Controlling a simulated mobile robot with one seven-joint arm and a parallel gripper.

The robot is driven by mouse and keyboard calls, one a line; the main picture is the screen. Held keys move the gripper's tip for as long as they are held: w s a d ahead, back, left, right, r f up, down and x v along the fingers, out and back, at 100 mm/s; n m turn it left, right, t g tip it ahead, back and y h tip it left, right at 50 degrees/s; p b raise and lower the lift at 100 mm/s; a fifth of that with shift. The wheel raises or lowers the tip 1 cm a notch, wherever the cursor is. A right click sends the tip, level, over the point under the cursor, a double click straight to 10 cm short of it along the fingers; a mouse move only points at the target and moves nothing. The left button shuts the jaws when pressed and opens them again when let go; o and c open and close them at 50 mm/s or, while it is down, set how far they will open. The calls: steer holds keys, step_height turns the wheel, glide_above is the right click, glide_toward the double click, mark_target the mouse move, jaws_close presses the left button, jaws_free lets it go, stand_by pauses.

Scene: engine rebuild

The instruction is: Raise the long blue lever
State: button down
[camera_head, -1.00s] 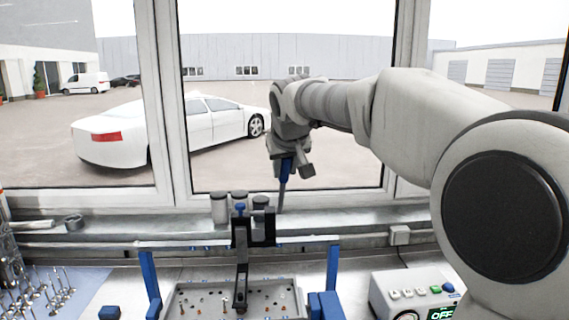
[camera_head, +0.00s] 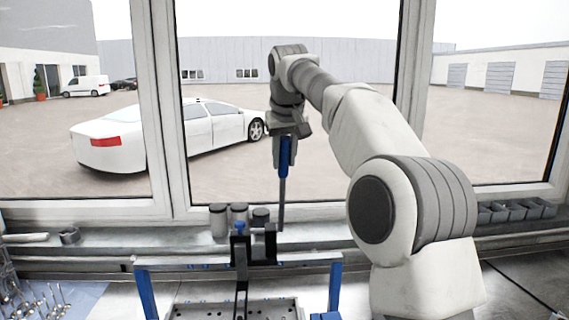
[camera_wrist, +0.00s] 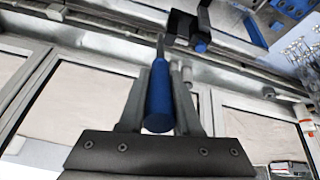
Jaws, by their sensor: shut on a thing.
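The long lever (camera_head: 281,203) stands nearly upright, with a dark shaft and a blue handle (camera_head: 284,158) at its top. My gripper (camera_head: 284,142) is at the upper end of the lever, shut on the blue handle. In the wrist view the blue handle (camera_wrist: 160,100) sits between the two fingers, and its shaft runs away toward the black bracket. The lever's lower end meets the dark bracket (camera_head: 252,246) on the blue-legged frame.
The blue-legged frame (camera_head: 146,290) stands over a grey plate with holes (camera_head: 190,308). Grey cylinders (camera_head: 219,221) stand on the sill behind. Grey bins (camera_head: 516,210) are at the right. The window is behind my gripper.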

steer(key=shift+w+r, duration=0.25)
steer(key=shift+w, duration=0.2)
stand_by(0.4)
steer(key=c, duration=0.6)
jaws_free()
steer(key=shift+r, duration=0.15)
steer(key=shift+v, duration=2.35)
steer(key=s+b, duration=0.8)
steer(key=s, duration=0.4)
steer(key=shift+d, duration=0.25)
